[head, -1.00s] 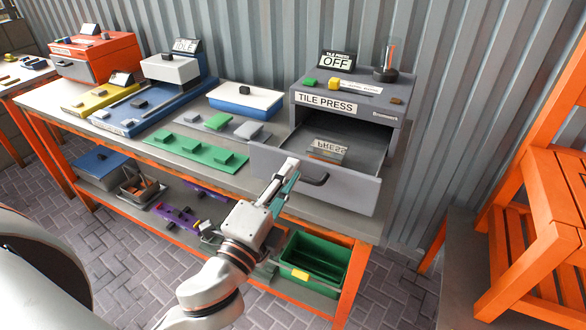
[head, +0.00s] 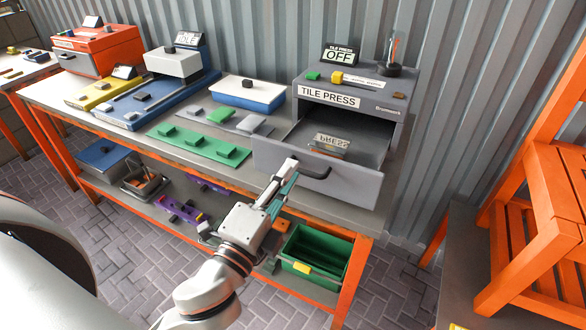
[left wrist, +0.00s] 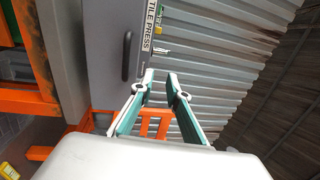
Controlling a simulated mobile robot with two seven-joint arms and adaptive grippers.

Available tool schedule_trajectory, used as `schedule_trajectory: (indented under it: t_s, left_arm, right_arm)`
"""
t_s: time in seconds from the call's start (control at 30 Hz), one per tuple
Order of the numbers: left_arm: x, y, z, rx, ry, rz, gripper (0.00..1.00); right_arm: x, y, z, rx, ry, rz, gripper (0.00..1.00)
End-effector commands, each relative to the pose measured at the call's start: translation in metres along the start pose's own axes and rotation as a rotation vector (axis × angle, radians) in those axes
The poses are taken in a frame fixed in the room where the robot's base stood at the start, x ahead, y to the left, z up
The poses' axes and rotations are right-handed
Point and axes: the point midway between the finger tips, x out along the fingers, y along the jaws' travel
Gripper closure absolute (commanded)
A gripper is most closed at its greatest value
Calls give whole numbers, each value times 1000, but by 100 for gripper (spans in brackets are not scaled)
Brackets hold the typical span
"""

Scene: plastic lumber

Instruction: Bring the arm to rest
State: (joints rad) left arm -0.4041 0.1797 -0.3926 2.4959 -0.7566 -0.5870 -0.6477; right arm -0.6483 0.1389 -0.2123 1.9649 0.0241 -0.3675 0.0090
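My left gripper (head: 284,176) is in front of the open tile press drawer (head: 352,187), just left of its dark handle (head: 316,172) in the head view. In the left wrist view its two teal-and-white fingers (left wrist: 160,77) stand apart with nothing between them. The dark handle (left wrist: 126,56) shows there to the left of the fingers, clear of them. The grey tile press (head: 350,106) has its drawer pulled out, with a plate lying inside. Its sign reads OFF. My right gripper is out of view.
The workbench (head: 215,165) holds a green strip with blocks (head: 200,146), a blue-and-white box (head: 247,94) and a blue machine at left. A green bin (head: 315,258) sits on the lower shelf. An orange chair (head: 540,220) stands at right.

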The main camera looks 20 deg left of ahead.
Motion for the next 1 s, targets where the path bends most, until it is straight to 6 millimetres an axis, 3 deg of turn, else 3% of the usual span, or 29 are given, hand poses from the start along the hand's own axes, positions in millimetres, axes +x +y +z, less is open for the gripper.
schedule_trajectory:
  t_s: [0.2, 0.3, 0.37, 0.47, 0.57, 0.7, 0.83, 1.0]
  left_arm:
    - [0, 3, 0, -7, 2, 7, 85]
    - [-1, 26, -3, -64, 13, 52, 85]
    - [-3, 52, -6, -134, 22, 105, 85]
    - [-13, 112, -12, -312, 29, 231, 85]
    - [-34, 179, -16, -532, 4, 373, 85]
    - [-75, 264, -16, -846, -90, 551, 85]
    - [-116, 323, -13, -1091, -208, 665, 85]
    - [-150, 362, -9, -1279, -321, 732, 85]
  right_arm:
    - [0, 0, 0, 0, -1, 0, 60]
    - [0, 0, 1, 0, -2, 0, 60]
    - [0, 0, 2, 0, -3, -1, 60]
    - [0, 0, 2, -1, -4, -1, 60]
    - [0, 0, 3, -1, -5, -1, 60]
    - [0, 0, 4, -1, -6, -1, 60]
    - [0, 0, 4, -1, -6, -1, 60]
    - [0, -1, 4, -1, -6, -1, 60]
